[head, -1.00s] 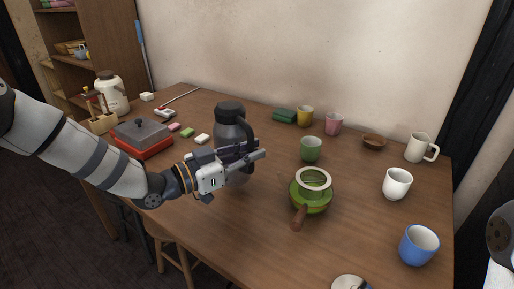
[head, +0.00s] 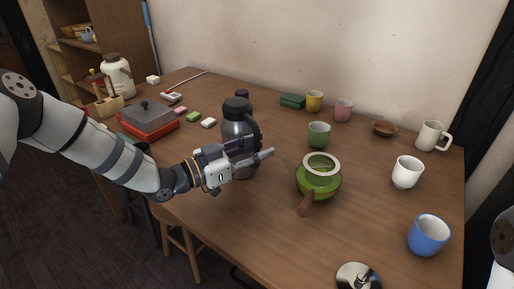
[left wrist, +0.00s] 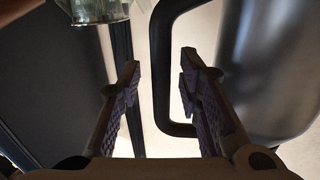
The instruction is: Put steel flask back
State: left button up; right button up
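The steel flask (head: 233,131), grey with a dark lid and black handle, stands upright on the wooden table (head: 270,240), left of the green pot. My left gripper (head: 262,149) is at the flask's near side, by its handle, and hides part of its lower body. In the left wrist view the flask's shiny body (left wrist: 275,70) fills the right side. There the left gripper (left wrist: 160,76) has its fingers apart, with the black handle (left wrist: 160,60) showing in the gap; whether they touch it I cannot tell. My right gripper is out of view.
The green pot (head: 318,184) with a brown handle stands right of the flask. Cups stand behind and right, including a green cup (head: 319,134) and a blue cup (head: 428,235). A red box with a grey lid (head: 150,120) lies left. The table's front middle is clear.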

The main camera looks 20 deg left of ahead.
pick_arm(q)
jog(key=shift+a+r, duration=0.1)
jog(key=shift+r, duration=0.15)
jog(key=p+v, duration=0.1)
jog(key=v, duration=1)
jog(key=shift+s+a, duration=0.2)
jog(key=shift+s, duration=0.15)
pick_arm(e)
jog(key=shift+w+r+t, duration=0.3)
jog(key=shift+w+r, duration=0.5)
pick_arm(q)
jog(key=shift+f, duration=0.15)
